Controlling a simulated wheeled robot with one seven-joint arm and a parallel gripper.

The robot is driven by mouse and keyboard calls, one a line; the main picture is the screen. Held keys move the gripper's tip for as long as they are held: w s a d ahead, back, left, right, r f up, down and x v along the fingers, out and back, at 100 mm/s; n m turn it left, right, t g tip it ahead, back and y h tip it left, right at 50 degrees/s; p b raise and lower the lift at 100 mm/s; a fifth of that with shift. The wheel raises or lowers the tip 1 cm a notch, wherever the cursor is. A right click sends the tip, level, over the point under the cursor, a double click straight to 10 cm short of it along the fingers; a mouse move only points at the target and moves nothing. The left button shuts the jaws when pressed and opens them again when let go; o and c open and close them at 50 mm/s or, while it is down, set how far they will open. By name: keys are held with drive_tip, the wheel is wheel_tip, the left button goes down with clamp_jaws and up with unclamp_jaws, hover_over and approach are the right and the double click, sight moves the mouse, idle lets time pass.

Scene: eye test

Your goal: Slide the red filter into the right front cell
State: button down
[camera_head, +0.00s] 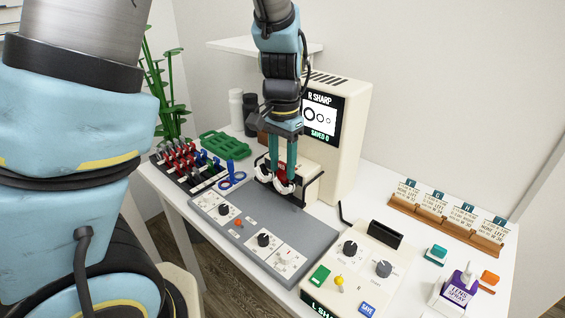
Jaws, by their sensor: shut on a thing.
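My gripper (283,164) points down in front of the cream machine and is shut on the red filter (282,169). Only a small red patch of the filter shows between the teal fingers. Right below are the white round cells (284,187) of a holder with dark side arms. The fingers and filter hide part of the cells. I cannot tell whether the filter is above the right front cell, touching it or partly inside it.
The cream machine (352,125) with a screen stands close behind my gripper. A grey control panel (240,235) lies in front. A rack of red, blue and green lenses (183,163) and a blue-handled lens (231,175) are left. A knobbed console (365,262) and card rack (445,222) are right.

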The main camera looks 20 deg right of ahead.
drive_tip(key=shift+f+b, duration=0.7)
drive_tip(key=shift+f, duration=0.3)
drive_tip(key=shift+f, duration=0.1)
drive_tip(key=shift+c, duration=1.6)
unclamp_jaws()
wheel_tip(320, 180, up, 11)
drive_tip(key=shift+f+b, duration=0.1)
drive_tip(key=shift+b, duration=0.4)
